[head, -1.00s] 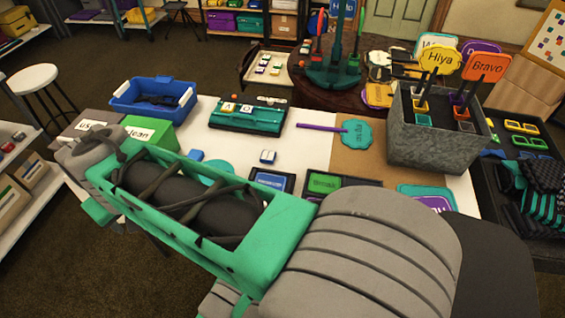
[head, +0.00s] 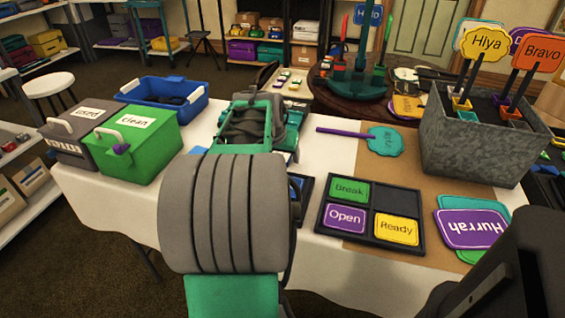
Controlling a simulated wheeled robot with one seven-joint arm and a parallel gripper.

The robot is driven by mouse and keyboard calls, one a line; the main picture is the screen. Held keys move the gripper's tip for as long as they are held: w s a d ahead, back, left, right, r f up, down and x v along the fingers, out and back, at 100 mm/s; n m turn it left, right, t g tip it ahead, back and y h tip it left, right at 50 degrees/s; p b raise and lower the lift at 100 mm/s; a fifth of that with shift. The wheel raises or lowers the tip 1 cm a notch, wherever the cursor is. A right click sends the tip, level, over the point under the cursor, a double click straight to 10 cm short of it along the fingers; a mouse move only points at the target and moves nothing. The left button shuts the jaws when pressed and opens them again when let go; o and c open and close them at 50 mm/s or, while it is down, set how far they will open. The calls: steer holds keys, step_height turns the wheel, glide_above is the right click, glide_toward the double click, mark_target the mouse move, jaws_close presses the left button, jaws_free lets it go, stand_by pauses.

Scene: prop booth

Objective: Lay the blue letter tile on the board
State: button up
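The letter board is almost wholly behind my arm. A teal edge that looks like part of the board (head: 291,143) shows just right of the arm. I cannot make out the blue letter tile; the tabletop around the board is largely covered by my arm. My arm reaches forward over the white table, and its links hide my gripper, so I cannot see its fingers or whether it holds anything.
A green box (head: 140,143), a grey box (head: 75,135) and a blue bin (head: 165,98) stand at left. A black tray (head: 372,213) of word cards lies right of my arm. A teal sign (head: 385,140) lies behind it. A grey planter (head: 470,140) stands at right.

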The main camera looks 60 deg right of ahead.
steer(key=shift+d+f, duration=0.1)
steer(key=shift+f, duration=0.05)
jaws_close()
stand_by(0.7)
